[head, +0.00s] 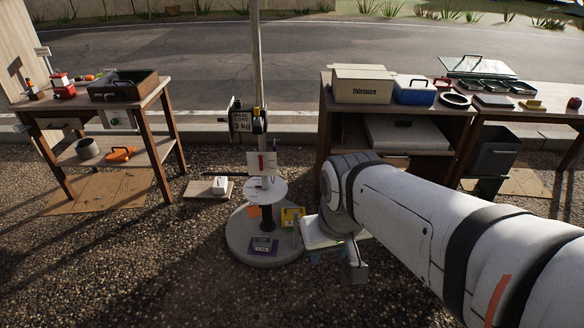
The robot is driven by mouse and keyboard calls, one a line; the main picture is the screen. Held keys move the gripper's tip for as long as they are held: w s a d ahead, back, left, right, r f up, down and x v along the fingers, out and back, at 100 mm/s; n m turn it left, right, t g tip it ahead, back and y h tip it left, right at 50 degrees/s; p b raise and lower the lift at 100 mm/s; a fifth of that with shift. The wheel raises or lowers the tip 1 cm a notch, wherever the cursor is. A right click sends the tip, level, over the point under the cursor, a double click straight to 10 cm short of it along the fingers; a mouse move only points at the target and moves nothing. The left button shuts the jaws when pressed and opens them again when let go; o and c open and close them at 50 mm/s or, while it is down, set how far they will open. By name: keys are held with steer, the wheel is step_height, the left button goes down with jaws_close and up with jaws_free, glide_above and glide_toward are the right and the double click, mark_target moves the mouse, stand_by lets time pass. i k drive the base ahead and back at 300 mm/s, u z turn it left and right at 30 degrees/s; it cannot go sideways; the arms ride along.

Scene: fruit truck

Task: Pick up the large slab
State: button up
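A large pale flat slab (408,137) lies on the inner shelf of the wooden cabinet at the right; my arm hides part of the space below it. A smaller pale slab (312,238) shows beside and behind my wrist on a low blue support, partly hidden. I cannot tell for certain which one is the task's large slab. My arm reaches in from the lower right. My gripper (357,270) points down beside the low blue support, apart from the cabinet shelf. Its fingers are too small and unclear to tell whether they are open.
A white block sits on a low board (207,190). A wooden table (150,98) stands left. A cardboard box (362,84) tops the cabinet. Gravel at lower left is clear.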

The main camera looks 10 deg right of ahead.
mark_target(287, 213)
steer(key=i, duration=1.7)
steer(key=z, duration=0.05)
